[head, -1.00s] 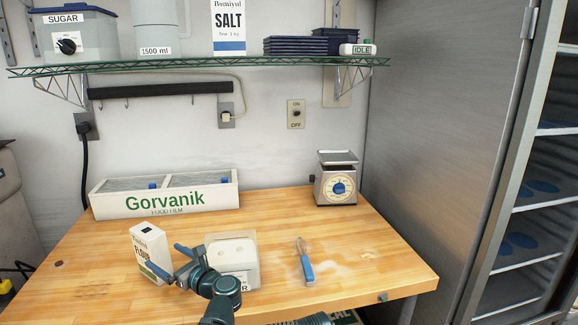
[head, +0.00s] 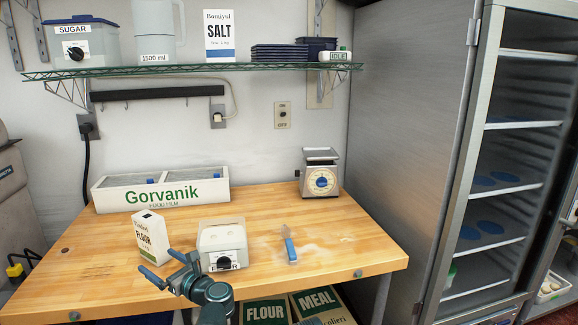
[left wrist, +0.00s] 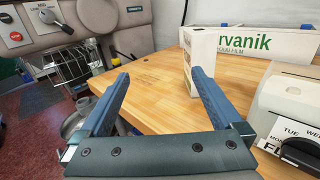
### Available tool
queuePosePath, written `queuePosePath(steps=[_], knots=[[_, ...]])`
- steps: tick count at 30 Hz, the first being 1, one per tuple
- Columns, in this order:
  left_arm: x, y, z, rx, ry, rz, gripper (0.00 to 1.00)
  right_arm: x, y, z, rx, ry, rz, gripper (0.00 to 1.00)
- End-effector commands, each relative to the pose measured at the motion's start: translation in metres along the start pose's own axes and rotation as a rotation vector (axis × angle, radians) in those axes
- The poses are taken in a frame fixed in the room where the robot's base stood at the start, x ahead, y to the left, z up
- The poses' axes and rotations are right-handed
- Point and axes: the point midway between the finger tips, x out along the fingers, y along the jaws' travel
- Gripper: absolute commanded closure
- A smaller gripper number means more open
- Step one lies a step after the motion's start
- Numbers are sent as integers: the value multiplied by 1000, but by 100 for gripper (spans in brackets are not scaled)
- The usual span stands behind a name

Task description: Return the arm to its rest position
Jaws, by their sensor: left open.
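My left gripper (head: 163,270) is open and empty above the front of the wooden table, left of centre in the head view. In the left wrist view its two blue fingers (left wrist: 158,92) stand wide apart with nothing between them. A white flour bin with a dark dial (head: 222,246) stands to the right of the packet. My right gripper is not in view.
The wooden table (head: 340,248) is mostly clear on its right. A scale (head: 320,175) and a Gorvanik film box (head: 160,194) stand at the back. A mixer (left wrist: 75,25) is at the left; a steel cabinet (head: 410,140) is at the right.

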Motion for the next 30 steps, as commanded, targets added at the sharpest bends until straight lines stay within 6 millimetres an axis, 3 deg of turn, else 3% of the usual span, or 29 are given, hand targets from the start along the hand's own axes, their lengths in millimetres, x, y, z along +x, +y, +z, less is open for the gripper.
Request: queuePosePath(steps=[11, 17, 23, 26, 30], knots=[[-6, -38, 20, 192, -112, -185, 0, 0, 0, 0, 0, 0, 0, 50], [-22, -76, 32, 400, -231, -359, 0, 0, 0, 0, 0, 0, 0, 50], [-60, -128, 32, 756, -432, -611, 0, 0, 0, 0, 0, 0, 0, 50], [-94, -155, 15, 1022, -581, -781, 0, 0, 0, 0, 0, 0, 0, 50], [-142, -174, -29, 1409, -796, -1018, 0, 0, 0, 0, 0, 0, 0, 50]])
